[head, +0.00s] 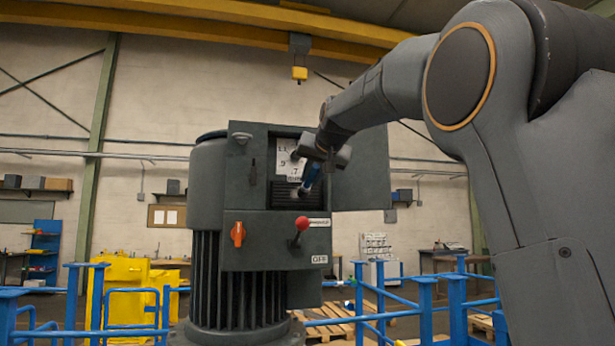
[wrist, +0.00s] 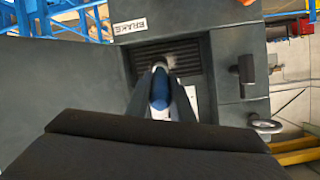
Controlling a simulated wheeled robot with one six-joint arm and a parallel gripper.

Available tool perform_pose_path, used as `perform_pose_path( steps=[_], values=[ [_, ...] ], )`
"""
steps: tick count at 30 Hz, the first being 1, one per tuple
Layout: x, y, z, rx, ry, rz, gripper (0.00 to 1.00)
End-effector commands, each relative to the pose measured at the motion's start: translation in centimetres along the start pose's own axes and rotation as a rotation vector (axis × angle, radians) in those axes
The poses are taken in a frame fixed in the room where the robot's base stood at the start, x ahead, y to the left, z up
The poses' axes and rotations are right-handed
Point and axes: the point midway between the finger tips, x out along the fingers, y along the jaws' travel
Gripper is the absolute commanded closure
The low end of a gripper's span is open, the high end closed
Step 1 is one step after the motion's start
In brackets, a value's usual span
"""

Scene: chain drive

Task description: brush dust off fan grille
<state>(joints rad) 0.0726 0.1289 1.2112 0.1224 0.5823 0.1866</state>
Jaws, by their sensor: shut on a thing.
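The fan grille (head: 283,194) is a dark slatted panel in the opening of the grey control box, below a white paper sheet (head: 287,158). In the wrist view the slats of the grille (wrist: 193,72) show around the brush tip. My gripper (head: 316,166) is shut on a brush (head: 311,178) with a blue handle. The blue handle of the brush (wrist: 160,90) also shows between the fingers in the wrist view. Its bristle end is over the grille; I cannot tell whether it touches. Dust on the slats is too small to make out.
A red-knobbed lever (head: 302,223) sticks out below the opening, with an orange switch (head: 237,234) to its left. The open box door (head: 361,180) is on the right. A BRAKE label (wrist: 130,25) is beside the grille. Blue railings (head: 425,305) surround the motor.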

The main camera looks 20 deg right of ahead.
Motion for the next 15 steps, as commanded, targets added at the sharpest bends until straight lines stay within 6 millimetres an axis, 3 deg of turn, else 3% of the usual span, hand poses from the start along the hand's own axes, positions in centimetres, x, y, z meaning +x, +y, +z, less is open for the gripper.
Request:
perform_pose_path(
  steps=[15],
  values=[
    [0.2,3.2,-1.1,0.001,0.000,0.000,1.00]
  ],
)
